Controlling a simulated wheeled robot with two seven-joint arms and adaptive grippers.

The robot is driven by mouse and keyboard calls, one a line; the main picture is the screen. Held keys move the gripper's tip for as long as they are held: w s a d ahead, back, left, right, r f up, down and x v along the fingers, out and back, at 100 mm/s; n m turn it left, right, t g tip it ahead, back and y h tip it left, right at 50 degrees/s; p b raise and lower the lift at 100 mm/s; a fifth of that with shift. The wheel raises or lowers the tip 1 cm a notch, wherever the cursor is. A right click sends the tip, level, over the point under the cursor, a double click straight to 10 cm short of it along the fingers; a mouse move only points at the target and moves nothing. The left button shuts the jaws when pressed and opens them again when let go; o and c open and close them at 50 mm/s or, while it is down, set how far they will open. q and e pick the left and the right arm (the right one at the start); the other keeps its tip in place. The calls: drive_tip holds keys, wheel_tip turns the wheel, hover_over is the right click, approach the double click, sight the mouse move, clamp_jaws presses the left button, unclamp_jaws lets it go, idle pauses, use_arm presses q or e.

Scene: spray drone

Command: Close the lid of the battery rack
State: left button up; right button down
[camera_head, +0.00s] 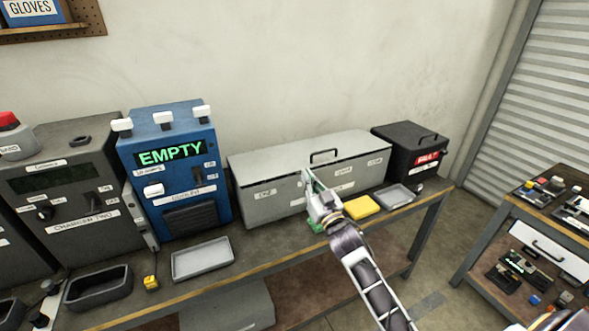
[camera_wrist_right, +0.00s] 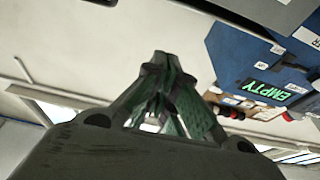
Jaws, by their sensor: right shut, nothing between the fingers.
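The battery rack appears to be the long grey box (camera_head: 275,200) with white labels on its front, standing against the wall on the bench. Its grey lid (camera_head: 285,156) lies over the top, with a dark handle (camera_head: 323,156). A thin dark line shows under the lid's front left edge; I cannot tell if it is fully seated. My right gripper (camera_head: 309,178) is in front of the box near the lid's front edge, hiding part of the front. Its fingers (camera_wrist_right: 160,65) are together and empty in the right wrist view. I cannot tell whether it touches the lid. My left gripper is not in view.
A blue machine (camera_head: 178,165) reading "EMPTY" stands left of the box, and a black box (camera_head: 405,150) stands right. A yellow block (camera_head: 361,207) and grey trays (camera_head: 203,259) (camera_head: 395,196) lie along the front. A second table (camera_head: 520,205) is at right.

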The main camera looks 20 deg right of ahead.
drive_tip(key=shift+w, duration=0.15)
drive_tip(key=shift+d+p+x, duration=0.3)
drive_tip(key=shift+p+x, duration=0.3)
drive_tip(key=shift+x, duration=4.25)
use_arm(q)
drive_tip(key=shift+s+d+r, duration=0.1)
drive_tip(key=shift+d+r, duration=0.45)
use_arm(e)
drive_tip(key=f, duration=0.4)
drive_tip(key=shift+a, duration=0.4)
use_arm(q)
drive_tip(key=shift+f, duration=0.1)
